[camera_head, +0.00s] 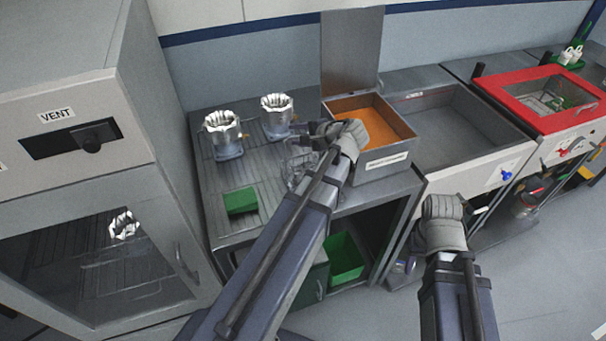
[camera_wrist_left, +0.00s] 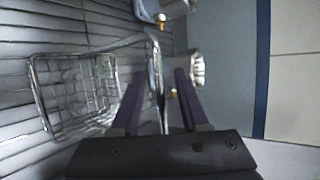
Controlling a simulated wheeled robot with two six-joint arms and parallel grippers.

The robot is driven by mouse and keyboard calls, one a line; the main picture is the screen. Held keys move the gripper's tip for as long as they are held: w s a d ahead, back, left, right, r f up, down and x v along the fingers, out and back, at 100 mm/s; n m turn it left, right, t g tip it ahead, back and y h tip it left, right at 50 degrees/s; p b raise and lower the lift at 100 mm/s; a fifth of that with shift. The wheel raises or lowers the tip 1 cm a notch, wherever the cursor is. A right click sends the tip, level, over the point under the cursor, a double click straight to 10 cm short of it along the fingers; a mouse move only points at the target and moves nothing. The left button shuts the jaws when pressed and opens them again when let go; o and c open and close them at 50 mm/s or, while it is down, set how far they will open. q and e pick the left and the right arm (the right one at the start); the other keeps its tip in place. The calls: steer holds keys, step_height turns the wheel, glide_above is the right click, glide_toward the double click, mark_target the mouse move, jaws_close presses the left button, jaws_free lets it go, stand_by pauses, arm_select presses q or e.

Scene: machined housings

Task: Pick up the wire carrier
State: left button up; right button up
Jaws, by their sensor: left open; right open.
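The wire carrier (camera_head: 298,168) stands on the slatted bench top in the head view, partly hidden by my left arm. In the left wrist view its wire basket (camera_wrist_left: 75,95) is at the left, and its handle reaches toward the space between my fingers. My left gripper (camera_head: 322,130) is over the bench beside the carrier. In the left wrist view the left gripper (camera_wrist_left: 158,88) has its fingers apart, with a thin upright wire between them; I cannot tell whether they touch it. My right gripper (camera_head: 443,204) is open, away from the carrier, in front of the counter.
Two shiny housings (camera_head: 222,135) (camera_head: 277,117) and a green block (camera_head: 240,201) are on the bench. An open box with orange contents (camera_head: 398,158) stands right of my left gripper. A grey basin (camera_head: 440,102) lies further right. A vent cabinet (camera_head: 60,85) borders the left.

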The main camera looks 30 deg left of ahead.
arm_select(q)
jaws_close()
stand_by(1.4)
